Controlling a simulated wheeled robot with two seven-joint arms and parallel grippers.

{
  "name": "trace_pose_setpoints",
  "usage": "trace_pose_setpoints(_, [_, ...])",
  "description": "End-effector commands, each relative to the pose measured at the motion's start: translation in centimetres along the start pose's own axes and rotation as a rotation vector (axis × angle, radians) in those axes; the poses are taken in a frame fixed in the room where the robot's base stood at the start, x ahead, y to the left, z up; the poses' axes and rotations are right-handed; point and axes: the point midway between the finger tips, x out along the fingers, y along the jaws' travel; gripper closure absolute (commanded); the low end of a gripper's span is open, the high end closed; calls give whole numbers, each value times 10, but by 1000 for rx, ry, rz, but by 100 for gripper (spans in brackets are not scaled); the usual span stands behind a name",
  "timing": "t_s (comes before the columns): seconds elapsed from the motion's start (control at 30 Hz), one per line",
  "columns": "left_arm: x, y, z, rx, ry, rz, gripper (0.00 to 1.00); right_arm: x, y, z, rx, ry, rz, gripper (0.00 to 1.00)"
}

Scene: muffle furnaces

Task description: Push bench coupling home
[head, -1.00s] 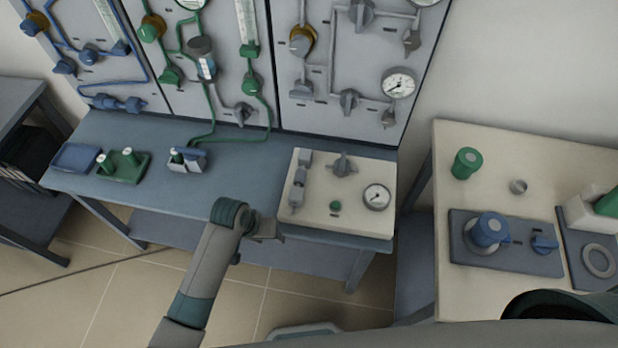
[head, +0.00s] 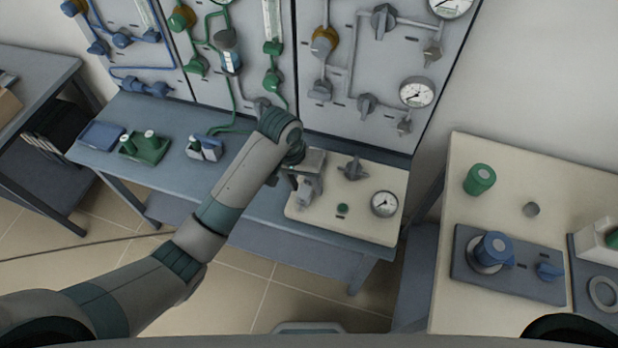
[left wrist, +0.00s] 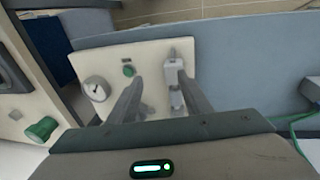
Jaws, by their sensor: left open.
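The bench coupling (left wrist: 174,72) is a grey in-line fitting on the cream bench panel (head: 345,232). In the left wrist view it lies by the tip of the right-hand finger, with a second grey piece in line with it. My left gripper (left wrist: 160,78) is open over the panel, its two fingers apart. I cannot tell whether a finger touches the coupling. In the head view my left gripper (head: 304,184) reaches over the panel's left side and hides much of the coupling. My right gripper is not in view.
The panel also carries a grey valve knob (head: 353,168), a green button (head: 343,209) and a gauge (head: 384,204). A green tray (head: 145,150) and a small grey holder (head: 205,149) stand left on the blue bench. The upright gas panel rises behind. A cream table stands at right.

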Motion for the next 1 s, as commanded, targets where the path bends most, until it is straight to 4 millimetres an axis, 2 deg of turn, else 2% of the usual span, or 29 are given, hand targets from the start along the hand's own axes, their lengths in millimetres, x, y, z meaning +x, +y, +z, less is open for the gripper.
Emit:
trace_pose_setpoints(0.03, [-15, 2, -15, 8, -5, -19, 55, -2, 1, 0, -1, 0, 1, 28])
trace_pose_setpoints(0.2, [-57, 6, -46, 21, -52, -92, 55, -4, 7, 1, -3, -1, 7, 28])
trace_pose_setpoints(0.4, [-89, 5, -66, 17, -84, -160, 55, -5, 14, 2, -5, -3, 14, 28])
trace_pose_setpoints(0.57, [-97, 5, -69, 15, -94, -178, 55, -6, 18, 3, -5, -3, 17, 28])
trace_pose_setpoints(1.0, [-93, 5, -68, 15, -94, -176, 55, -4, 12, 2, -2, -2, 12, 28])
